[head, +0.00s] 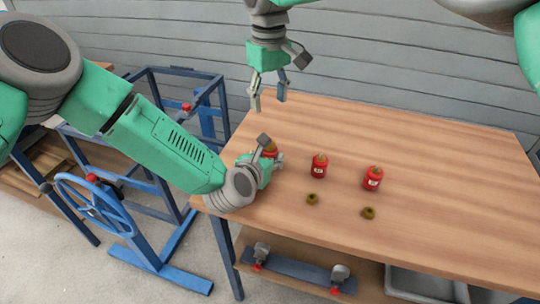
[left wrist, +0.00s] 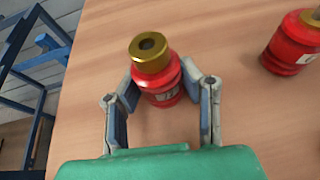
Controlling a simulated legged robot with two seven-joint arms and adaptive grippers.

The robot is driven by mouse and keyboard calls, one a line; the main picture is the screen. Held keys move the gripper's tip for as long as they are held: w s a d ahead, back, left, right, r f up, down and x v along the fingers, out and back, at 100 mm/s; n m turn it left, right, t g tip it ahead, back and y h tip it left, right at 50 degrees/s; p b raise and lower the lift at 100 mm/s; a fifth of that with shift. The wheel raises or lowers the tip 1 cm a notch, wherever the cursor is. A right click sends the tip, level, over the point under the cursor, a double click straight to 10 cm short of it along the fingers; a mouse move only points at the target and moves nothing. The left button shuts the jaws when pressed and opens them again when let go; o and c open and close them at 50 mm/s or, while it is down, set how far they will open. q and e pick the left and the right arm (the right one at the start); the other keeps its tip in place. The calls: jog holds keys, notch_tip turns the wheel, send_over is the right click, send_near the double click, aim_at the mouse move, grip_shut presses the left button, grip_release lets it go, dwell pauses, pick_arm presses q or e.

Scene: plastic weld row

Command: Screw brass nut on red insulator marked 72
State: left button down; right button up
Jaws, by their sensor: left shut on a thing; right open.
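A red insulator (left wrist: 160,93) stands upright on the table between the fingers of my left gripper (left wrist: 160,88), which is shut on its red body. A brass nut (left wrist: 151,53) with a dark hole sits on its top. Its label is partly in view, but I cannot read it surely. In the head view this insulator (head: 271,147) is mostly hidden by my left gripper (head: 272,158). Two more red insulators stand to its right, a middle one (head: 319,167) and a right one (head: 372,179). My right gripper (head: 268,98) is open and empty above the table's back left corner.
Two loose brass nuts lie on the table (head: 450,200) in front of the other insulators, one left (head: 313,199) and one right (head: 368,213). A lower shelf holds a grey bin (head: 425,284). A blue frame with a handwheel (head: 95,205) stands at the left. The table's right side is clear.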

pick_arm(q)
jog(key=c, duration=1)
grip_release()
jog(key=v, duration=1.2)
jog(key=shift+w, duration=0.1)
